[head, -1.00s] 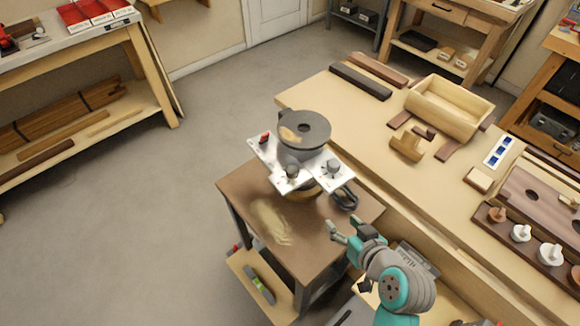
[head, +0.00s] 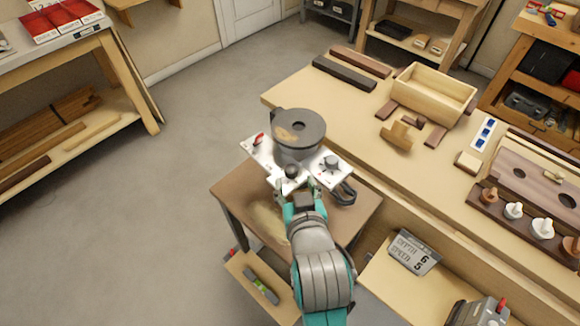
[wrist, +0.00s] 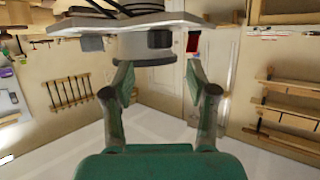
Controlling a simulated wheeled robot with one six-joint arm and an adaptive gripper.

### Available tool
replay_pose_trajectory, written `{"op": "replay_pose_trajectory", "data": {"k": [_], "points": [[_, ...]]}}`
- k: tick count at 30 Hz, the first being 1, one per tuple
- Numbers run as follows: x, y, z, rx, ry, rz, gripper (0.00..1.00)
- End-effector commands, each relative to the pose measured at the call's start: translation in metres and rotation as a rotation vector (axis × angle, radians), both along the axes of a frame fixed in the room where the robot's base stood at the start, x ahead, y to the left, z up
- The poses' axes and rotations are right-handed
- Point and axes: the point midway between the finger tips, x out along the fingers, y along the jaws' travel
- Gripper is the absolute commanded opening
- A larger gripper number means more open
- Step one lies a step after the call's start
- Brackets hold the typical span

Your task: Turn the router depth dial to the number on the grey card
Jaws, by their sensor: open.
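The router (head: 299,128) is a dark round-topped machine with a white plate (head: 262,152), on a small brown table. The plate carries a dark knob (head: 291,171) at the front and another knob (head: 332,163) at the right. Their labels are too small to read, so I cannot tell which is the depth dial. The grey card (head: 414,252) reads DEPTH 6 and SPEED 5. My gripper (head: 298,190) is open and empty, just in front of the front knob. In the wrist view my gripper (wrist: 158,72) has its fingers apart below the plate's edge (wrist: 200,19).
A red switch (head: 258,139) sits at the plate's left, and a dark cable loop (head: 343,194) at its right. The long workbench (head: 300,95) stands close on the right with a wooden box (head: 435,100) and pegs. Open floor (head: 160,230) lies to the left.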

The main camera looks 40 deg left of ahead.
Motion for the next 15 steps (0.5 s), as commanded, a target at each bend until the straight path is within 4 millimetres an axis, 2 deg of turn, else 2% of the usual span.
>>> {"op": "replay_pose_trajectory", "data": {"k": [6,15], "points": [[0.026,0.027,-0.015,0.000,0.001,0.001,0.57],[0.046,0.048,-0.028,-0.001,0.002,0.001,0.57]]}}
